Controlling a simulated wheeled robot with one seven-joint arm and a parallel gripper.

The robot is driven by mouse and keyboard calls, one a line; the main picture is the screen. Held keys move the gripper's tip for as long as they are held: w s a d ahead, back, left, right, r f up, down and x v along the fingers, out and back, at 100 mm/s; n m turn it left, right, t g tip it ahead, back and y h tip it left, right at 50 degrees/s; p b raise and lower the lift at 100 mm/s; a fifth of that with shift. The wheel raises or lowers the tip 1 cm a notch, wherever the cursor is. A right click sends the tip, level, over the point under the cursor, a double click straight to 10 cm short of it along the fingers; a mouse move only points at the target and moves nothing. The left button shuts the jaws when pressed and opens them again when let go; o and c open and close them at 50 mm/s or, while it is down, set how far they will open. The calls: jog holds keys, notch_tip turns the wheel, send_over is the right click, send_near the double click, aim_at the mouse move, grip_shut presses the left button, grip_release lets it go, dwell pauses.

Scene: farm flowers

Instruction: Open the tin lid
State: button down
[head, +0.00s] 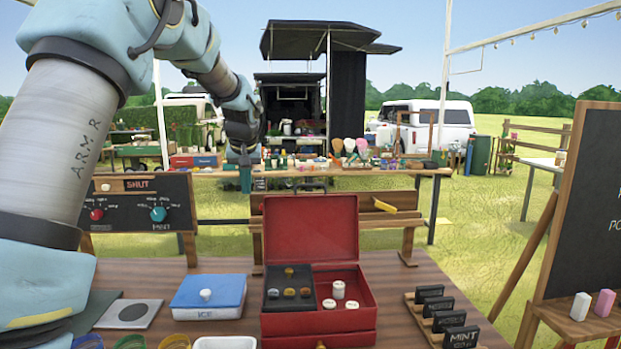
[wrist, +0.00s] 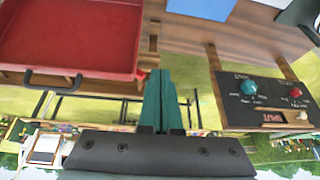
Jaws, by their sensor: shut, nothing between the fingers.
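The red tin (head: 365,318) stands on the wooden table, with its lid (head: 310,228) raised upright at the back. Inside it are a black tray (head: 289,300) with several small round pieces and, to the right, some white round pieces (head: 338,290). In the wrist view the red lid (wrist: 75,40) shows at upper left, with a dark handle (wrist: 55,78) on its edge. My gripper (head: 245,185) hangs behind the table, left of the raised lid and apart from it. Its teal fingers also show in the wrist view (wrist: 160,90), shut and empty.
A blue box marked ICE (head: 210,292) stands left of the tin. A control panel (head: 140,195) with red and teal knobs stands at back left. A rack of black tags (head: 435,315) is at right, and a chalkboard (head: 590,200) stands far right.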

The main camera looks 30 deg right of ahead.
jog(key=d+r+t+h, duration=0.1)
jog(key=d+r, duration=0.2)
jog(key=d, duration=0.6)
jog(key=d+r, duration=0.4)
jog(key=d, duration=0.6)
jog(key=shift+m, duration=0.4)
jog(key=shift+w+d+f+p, duration=0.1)
jog(key=shift+w+f+p, duration=0.1)
jog(key=shift+f+p, duration=1.75)
jog(key=shift+w+d+f+p, duration=0.1)
jog(key=shift+w+f+p, duration=0.05)
jog(key=shift+f+p, duration=1.7)
jog(key=shift+f, duration=0.15)
